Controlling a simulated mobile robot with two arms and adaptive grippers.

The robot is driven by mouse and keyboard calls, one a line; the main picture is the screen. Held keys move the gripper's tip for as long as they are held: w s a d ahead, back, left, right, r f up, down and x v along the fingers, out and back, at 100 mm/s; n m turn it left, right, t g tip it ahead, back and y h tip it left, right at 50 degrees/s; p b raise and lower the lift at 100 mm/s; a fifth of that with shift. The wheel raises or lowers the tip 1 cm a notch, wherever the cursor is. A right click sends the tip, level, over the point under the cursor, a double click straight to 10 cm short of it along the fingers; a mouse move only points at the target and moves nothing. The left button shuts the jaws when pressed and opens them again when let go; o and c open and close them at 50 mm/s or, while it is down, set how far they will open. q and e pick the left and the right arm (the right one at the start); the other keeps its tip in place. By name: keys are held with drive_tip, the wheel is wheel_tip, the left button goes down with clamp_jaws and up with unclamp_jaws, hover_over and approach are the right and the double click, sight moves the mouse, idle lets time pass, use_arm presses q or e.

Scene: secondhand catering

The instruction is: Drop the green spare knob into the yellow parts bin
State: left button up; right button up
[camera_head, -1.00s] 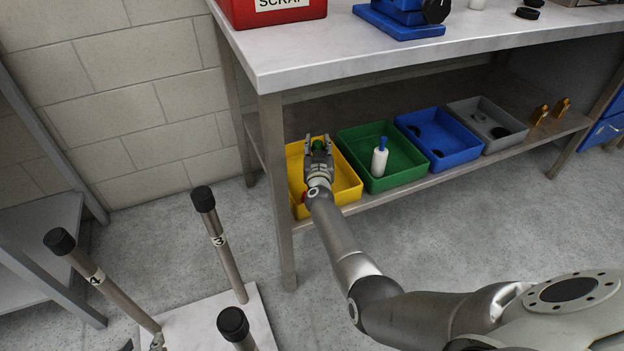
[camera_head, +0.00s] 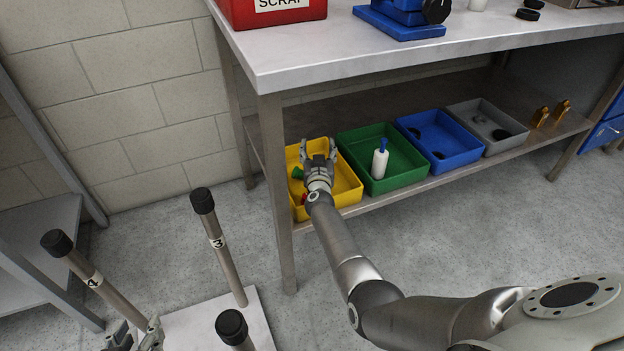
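The yellow parts bin (camera_head: 347,199) stands on the lower shelf at the left end of the row of bins. The green knob (camera_head: 297,173) is inside it, at its left side, apart from my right gripper's fingers. My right gripper (camera_head: 318,152) is over the yellow bin with its fingers spread and nothing between them. My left gripper (camera_head: 135,336) is at the bottom left edge, partly cut off, with its two fingers apart and nothing seen between them.
A green bin (camera_head: 407,176) with a white, blue-topped bottle (camera_head: 380,160), a blue bin (camera_head: 468,152) and a grey bin (camera_head: 515,126) follow to the right. A red item (camera_head: 304,198) is by my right wrist. Upturned legs (camera_head: 220,245) stand at lower left. A worktop (camera_head: 400,60) overhangs the shelf.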

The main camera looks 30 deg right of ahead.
drive_tip(key=s+d+r+n+t+y+p, duration=0.1)
drive_tip(key=s+r+n+y+p, duration=0.15)
drive_tip(key=r, duration=0.35)
drive_tip(key=s+d+r+n+t+y+p, duration=0.1)
drive_tip(key=s+d+r+y+p, duration=0.1)
drive_tip(key=r+p, duration=0.3)
drive_tip(key=s+a+r+n+g+y, duration=0.1)
drive_tip(key=s+a+r+n+y, duration=0.3)
drive_tip(key=s+a+r+y, duration=0.2)
drive_tip(key=s+a+r+n+g+y, duration=0.1)
drive_tip(key=s+a+r+n+y, duration=0.3)
drive_tip(key=s, duration=0.6)
wheel_tip(320, 180, up, 3)
drive_tip(key=shift+a+f+g+y, duration=0.15)
drive_tip(key=shift+a+g+y, duration=0.15)
drive_tip(key=shift+a+y, duration=0.75)
drive_tip(key=shift+s+f, duration=0.1)
